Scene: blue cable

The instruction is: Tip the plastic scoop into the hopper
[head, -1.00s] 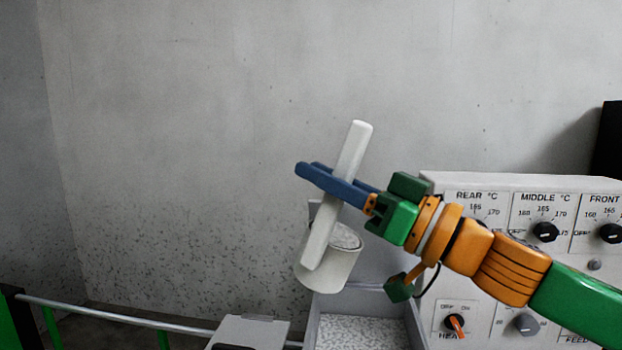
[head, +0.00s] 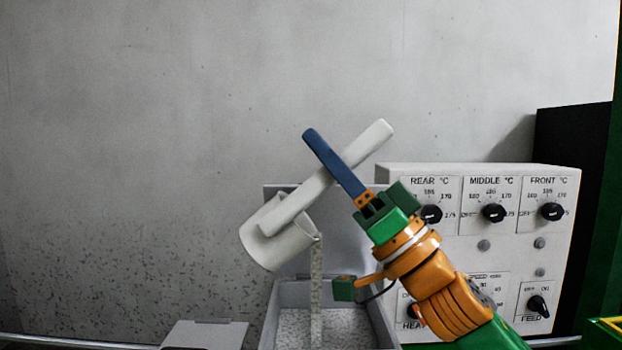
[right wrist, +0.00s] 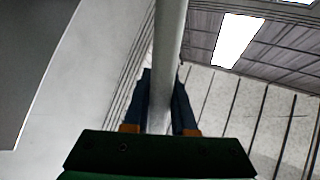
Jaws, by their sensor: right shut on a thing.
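The white plastic scoop (head: 278,236) is tilted in the head view, its cup low at the left and its handle rising to the right. A speckled grey stream of granules (head: 317,290) falls from the cup's right lip into the hopper (head: 388,325). The hopper is a grey open box with speckled granules inside. My right gripper (head: 325,160) is shut on the scoop's handle, above the hopper. In the right wrist view the handle (right wrist: 167,60) runs between the blue fingers (right wrist: 163,100). The left gripper is not in view.
A white control box (head: 470,245) with several knobs stands right of the hopper, behind my right arm. A dark cabinet (head: 570,150) is behind it. A light grey box top (head: 205,334) lies left of the hopper. The air at the left is clear.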

